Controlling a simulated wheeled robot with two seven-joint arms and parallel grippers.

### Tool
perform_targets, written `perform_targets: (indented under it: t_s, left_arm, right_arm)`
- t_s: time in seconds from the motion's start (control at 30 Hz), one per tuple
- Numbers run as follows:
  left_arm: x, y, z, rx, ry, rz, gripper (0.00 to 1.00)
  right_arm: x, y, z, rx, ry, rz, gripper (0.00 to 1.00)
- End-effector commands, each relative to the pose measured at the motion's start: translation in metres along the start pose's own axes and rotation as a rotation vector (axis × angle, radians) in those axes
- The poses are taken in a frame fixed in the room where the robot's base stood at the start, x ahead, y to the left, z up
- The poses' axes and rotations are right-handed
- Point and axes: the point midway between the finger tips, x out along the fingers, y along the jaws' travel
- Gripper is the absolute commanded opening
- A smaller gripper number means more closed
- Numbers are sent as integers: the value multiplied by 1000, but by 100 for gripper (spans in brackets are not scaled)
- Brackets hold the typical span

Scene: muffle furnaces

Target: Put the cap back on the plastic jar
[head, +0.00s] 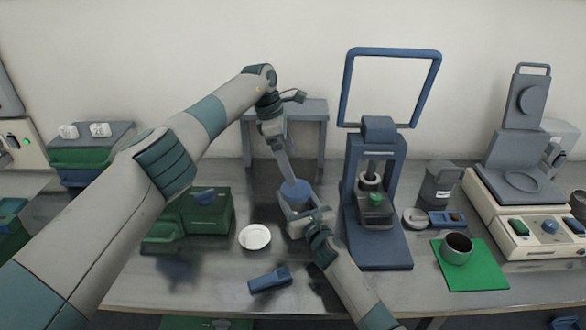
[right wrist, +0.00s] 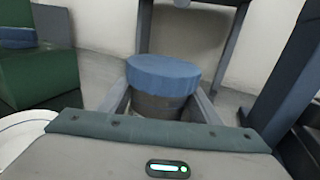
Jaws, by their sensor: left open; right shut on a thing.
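The plastic jar (right wrist: 160,105) stands upright between the fingers of my right gripper (right wrist: 160,110), which is shut on its grey body. The blue cap (right wrist: 163,73) rests on the jar's top and looks roughly level; I cannot tell whether it is screwed tight. In the head view the cap (head: 295,190) shows above my right gripper (head: 300,215), which hides much of the jar. My left gripper (head: 287,170) is open and points down just above the cap, apart from it as far as I can tell.
A white dish (head: 255,237) and a dark blue tool (head: 270,280) lie nearby. Green boxes (head: 205,215) stand left. A blue press (head: 378,220) stands close on the right. A cup (head: 457,248) sits on a green mat (head: 485,275). A grey stand (head: 305,110) is behind.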

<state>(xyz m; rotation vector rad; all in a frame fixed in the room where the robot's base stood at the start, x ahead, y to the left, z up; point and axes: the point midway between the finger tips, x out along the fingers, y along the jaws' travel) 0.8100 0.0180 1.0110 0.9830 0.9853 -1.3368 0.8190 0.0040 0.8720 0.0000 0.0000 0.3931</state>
Motion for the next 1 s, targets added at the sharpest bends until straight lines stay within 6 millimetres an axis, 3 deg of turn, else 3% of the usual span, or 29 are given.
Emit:
perform_targets:
  t_s: [0.2,0.4,0.87,0.9,0.97,1.0]
  left_arm:
    - [-41,1,0,1,0,4,100]
    - [-68,1,0,0,0,2,100]
    - [-79,0,0,0,0,0,100]
    - [-79,0,0,0,0,0,100]
    - [-78,0,0,0,0,0,100]
    - [-78,0,0,1,0,0,100]
  right_arm:
    - [0,0,0,0,1,0,0]
    - [0,0,0,0,1,0,0]
    - [0,0,0,0,1,0,0]
    - [0,0,0,0,1,0,65]
    - [0,0,0,0,0,0,79]
    - [0,0,0,0,0,0,79]
